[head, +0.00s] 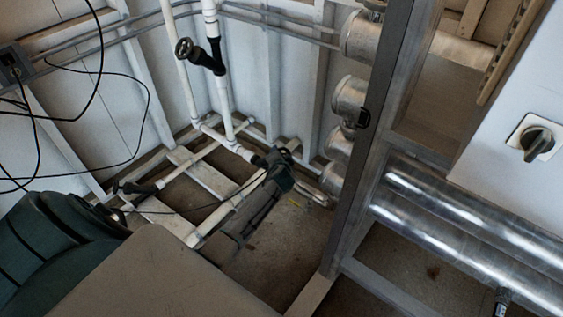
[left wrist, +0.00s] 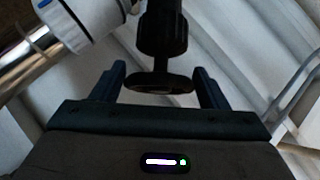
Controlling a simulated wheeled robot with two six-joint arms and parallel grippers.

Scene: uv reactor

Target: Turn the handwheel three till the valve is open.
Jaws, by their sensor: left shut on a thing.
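A black handwheel (left wrist: 160,85) on a black valve stem (left wrist: 162,30) shows in the left wrist view. In the head view my left gripper (head: 275,164) is at the black fitting (head: 259,160) low on the white pipework, and the wheel there is mostly hidden. Another black handwheel (head: 183,47) stands out from a white upright pipe, and a black valve (head: 137,188) is at the lower left. No number is readable. My right gripper is not in view.
Black cables (head: 101,75) hang at the left. A grey steel post (head: 370,140) stands right of the gripper, with round metal flanges (head: 349,98) behind it. Shiny metal cylinders (head: 470,225) and a rotary switch (head: 536,141) are at the right.

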